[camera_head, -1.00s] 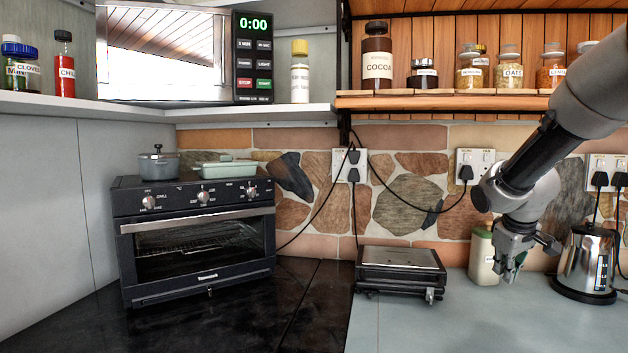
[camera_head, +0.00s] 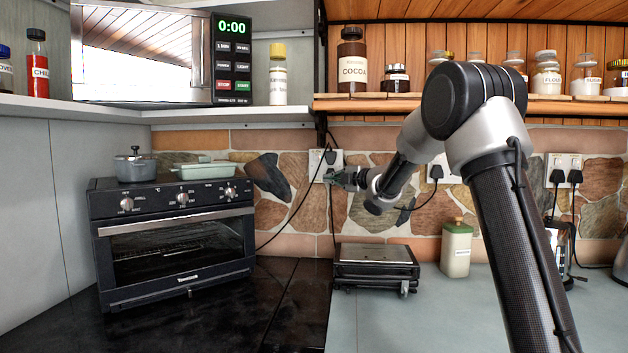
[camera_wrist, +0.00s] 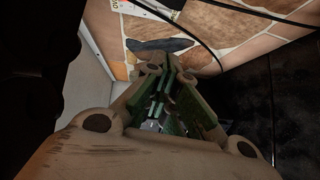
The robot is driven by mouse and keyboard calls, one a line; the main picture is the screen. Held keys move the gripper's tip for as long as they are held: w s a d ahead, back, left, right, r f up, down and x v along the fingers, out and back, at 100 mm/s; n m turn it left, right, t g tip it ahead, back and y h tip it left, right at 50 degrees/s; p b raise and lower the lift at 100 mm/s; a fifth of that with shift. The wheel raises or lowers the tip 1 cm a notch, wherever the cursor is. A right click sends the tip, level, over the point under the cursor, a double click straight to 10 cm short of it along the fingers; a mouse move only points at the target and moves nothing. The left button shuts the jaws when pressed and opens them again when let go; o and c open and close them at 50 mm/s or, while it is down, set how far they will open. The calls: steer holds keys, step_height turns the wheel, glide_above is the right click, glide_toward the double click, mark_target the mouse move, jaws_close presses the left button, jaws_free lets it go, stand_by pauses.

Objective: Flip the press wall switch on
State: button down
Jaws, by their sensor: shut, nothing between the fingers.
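The wall switch plate (camera_head: 316,163) is a white socket panel on the stone wall, above the black grill, with a black plug in it. My gripper (camera_head: 331,176) is at the plate's lower part and covers some of it. I cannot tell whether the fingertips touch it. In the wrist view my gripper (camera_wrist: 165,85) is shut and empty, and a piece of the white plate (camera_wrist: 128,5) shows at the top edge. The switch rocker itself is too small or hidden, so its position cannot be read.
Black cables (camera_head: 299,217) hang from the plate. A grill (camera_head: 376,254) stands below my gripper, with a toaster oven (camera_head: 178,250) to the left. More socket plates (camera_head: 563,163) are to the right. A shelf with jars (camera_head: 460,104) runs above. A labelled canister (camera_head: 456,250) stands on the counter.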

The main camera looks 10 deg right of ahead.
mark_target(316, 175)
steer(key=w+d+x, duration=0.1)
steer(key=d+x, duration=0.1)
steer(key=x, duration=1)
steer(key=shift+w+d+f, duration=0.15)
steer(key=shift+w+d, duration=0.05)
steer(key=shift+w, duration=0.35)
steer(key=shift+w+d+f, duration=0.1)
steer(key=shift+w+f, duration=0.1)
